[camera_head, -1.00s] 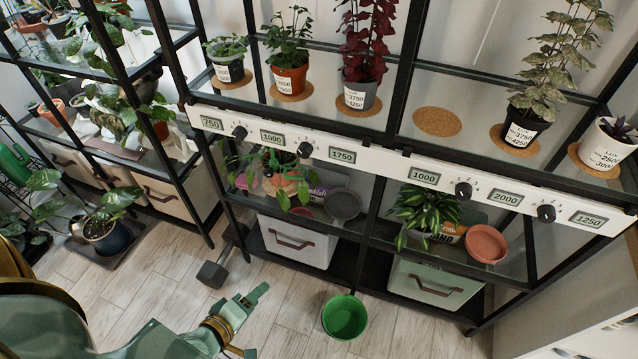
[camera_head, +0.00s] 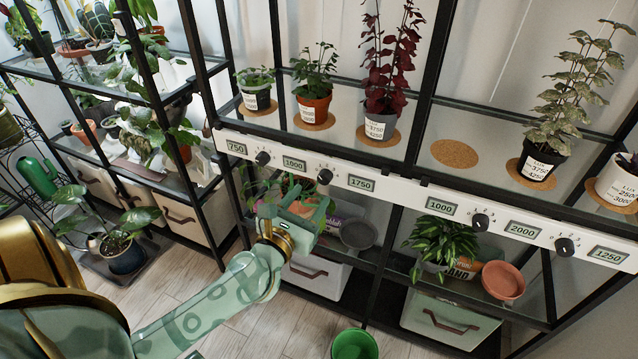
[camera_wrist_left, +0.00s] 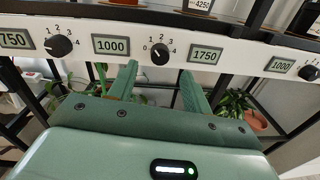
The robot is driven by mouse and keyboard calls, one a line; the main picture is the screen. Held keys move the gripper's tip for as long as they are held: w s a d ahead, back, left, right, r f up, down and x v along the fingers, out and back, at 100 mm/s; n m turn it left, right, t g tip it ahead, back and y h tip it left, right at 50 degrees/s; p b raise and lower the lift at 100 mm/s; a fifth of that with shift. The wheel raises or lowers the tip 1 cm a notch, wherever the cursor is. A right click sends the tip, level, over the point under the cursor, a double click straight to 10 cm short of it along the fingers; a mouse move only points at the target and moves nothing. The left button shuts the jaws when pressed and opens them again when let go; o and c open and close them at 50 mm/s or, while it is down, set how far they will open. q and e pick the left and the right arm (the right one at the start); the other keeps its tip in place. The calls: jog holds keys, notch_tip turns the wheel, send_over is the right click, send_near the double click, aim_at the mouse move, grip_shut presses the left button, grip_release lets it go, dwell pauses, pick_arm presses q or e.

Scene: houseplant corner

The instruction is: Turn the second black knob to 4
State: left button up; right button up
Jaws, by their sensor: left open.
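The second black knob (camera_head: 325,176) sits on the white rail between the 1000 and 1750 displays. In the left wrist view this knob (camera_wrist_left: 160,54) has a dial marked 0 to 4 around it; I cannot tell surely where its pointer stands. My left gripper (camera_head: 297,200) is open and empty in front of the lower shelf, just below the rail. In the left wrist view the open left fingers (camera_wrist_left: 158,72) straddle the space below the knob, one to each side, and do not hold it. My right gripper is not in view.
The first knob (camera_head: 263,158) is to the left; a third knob (camera_head: 480,221) and a fourth knob (camera_head: 564,247) are to the right. Potted plants stand on the glass shelf above the rail. A leafy plant (camera_head: 440,242) and a terracotta saucer (camera_head: 503,281) are below.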

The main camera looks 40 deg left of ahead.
aim_at(323, 180)
pick_arm(q)
jog(key=w, duration=0.3)
jog(key=w+a, duration=0.1)
jog(key=w, duration=0.1)
jog(key=shift+w+b, duration=0.25)
jog(key=shift+b, duration=0.05)
jog(key=c, duration=1)
jog(key=shift+o, duration=0.2)
